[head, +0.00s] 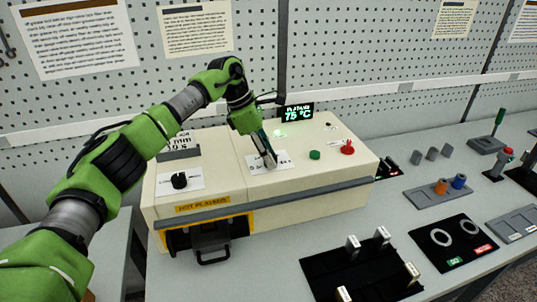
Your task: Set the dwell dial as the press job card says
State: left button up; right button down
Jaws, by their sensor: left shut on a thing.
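The cream press (315,190) stands on the grey bench with a yellow "HOT PLATENS" label on its front. A black dial (179,181) sits on a white plate at the left of its top. My left gripper (269,160) points down over a second white plate (284,158) in the middle of the top. It is shut on a knob there, which its fingers mostly hide. The lettering on both plates is too small to read surely. A small display (294,112) reads "75 °C". Printed cards (77,38) hang on the pegboard, their text unreadable. My right gripper is out of view.
A green button (315,155) and a red knob (348,147) stand just right of my left gripper. A black handle (211,249) juts from the press front. Black mats and grey trays (438,193) with small parts fill the bench at right.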

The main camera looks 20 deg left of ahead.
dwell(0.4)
pick_arm(q)
jog(key=o, duration=1.1)
jog(key=v, duration=1.2)
jog(key=shift+r, duration=0.1)
